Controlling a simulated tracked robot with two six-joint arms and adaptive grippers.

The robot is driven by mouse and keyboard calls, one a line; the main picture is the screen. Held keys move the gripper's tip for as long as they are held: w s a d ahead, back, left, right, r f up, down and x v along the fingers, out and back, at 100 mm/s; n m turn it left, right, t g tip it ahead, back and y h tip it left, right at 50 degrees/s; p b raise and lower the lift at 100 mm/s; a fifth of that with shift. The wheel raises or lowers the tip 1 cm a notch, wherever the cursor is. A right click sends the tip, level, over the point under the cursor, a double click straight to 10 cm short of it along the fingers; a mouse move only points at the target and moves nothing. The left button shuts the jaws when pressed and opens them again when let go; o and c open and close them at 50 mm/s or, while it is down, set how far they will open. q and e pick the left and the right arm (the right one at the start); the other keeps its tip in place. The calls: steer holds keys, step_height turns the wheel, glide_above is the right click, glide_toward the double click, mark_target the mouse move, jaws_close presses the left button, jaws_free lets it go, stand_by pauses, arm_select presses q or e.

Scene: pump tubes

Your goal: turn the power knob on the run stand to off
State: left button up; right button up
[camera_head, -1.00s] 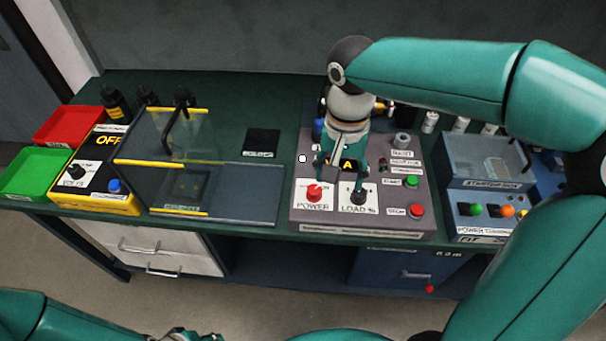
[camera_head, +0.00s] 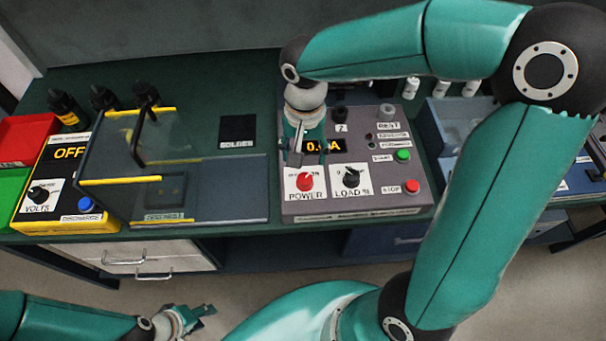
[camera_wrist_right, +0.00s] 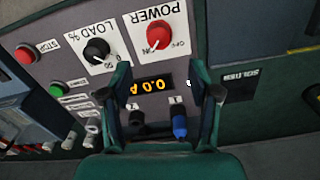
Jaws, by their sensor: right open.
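The run stand (camera_head: 386,172) is a grey sloped panel. Its red power knob (camera_head: 305,181) sits on a white POWER plate at the front left; the knob also shows at the top of the right wrist view (camera_wrist_right: 158,36), with OFF and ON marks beside it. I cannot tell for sure which mark it points to. My right gripper (camera_head: 294,157) hovers just behind the power knob, apart from it. In the right wrist view its two fingers (camera_wrist_right: 159,72) are open and empty, with the knob beyond the tips. My left gripper (camera_head: 205,311) is low at the front, away from the bench.
The black load knob (camera_head: 352,177) is right of the power knob, with the lit display (camera_head: 325,145) behind. A green button (camera_head: 403,155) and a red stop button (camera_head: 411,186) are on the right. A clear-lidded box (camera_head: 230,190) stands on the left.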

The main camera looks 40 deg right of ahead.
mark_target(304, 178)
step_height(304, 178, down, 10)
steer(key=shift+s+r, duration=0.1)
steer(key=shift+r, duration=0.15)
steer(key=shift+c, duration=0.2)
steer(key=c, duration=1.1)
